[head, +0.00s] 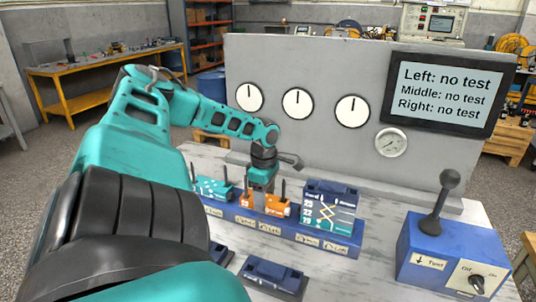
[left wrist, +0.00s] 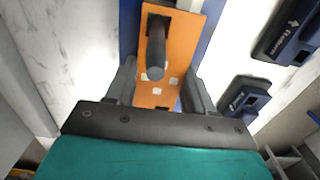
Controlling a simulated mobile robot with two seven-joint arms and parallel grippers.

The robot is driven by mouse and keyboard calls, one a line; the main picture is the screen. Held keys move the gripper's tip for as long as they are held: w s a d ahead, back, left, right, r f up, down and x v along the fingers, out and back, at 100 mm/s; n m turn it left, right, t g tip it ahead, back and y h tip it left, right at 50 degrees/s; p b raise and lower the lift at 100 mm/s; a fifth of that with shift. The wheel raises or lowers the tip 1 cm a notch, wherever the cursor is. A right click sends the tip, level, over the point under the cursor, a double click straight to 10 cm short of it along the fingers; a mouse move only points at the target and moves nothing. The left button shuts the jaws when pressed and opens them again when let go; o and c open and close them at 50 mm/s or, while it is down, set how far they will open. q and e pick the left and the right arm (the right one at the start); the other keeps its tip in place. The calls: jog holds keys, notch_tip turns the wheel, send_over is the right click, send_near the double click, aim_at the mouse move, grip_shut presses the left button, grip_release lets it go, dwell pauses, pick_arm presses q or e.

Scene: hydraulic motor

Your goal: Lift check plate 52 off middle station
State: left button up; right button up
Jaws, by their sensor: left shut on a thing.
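The orange check plate (head: 278,206) sits at the middle station of the blue base (head: 305,242), between a teal plate and a taller plate. Its number is too small to read for sure. My left gripper (head: 262,196) comes down over it from above and hides its middle. In the left wrist view the orange plate (left wrist: 183,45) lies between the two fingers, with a dark round post standing up from it. The left gripper (left wrist: 160,90) is shut on this plate. I cannot tell whether the plate is clear of the base. My right gripper is not in view.
The teal plate (head: 210,189) stands at left, and the teal-and-white plate (head: 328,212) at right. Behind is a grey panel with dials and a screen (head: 440,92) reading "no test" for all three stations. A blue lever box (head: 447,262) stands at right; blue blocks (head: 272,277) lie in front.

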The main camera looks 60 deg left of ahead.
pick_arm(q)
grip_shut()
jog(key=shift+r+p, duration=1.3)
jog(key=shift+r, duration=0.15)
jog(key=shift+w+r, duration=0.15)
jog(key=shift+r, duration=0.95)
notch_tip(320, 180, up, 8)
jog(key=shift+f+p, duration=0.25)
jog(key=shift+p, duration=0.2)
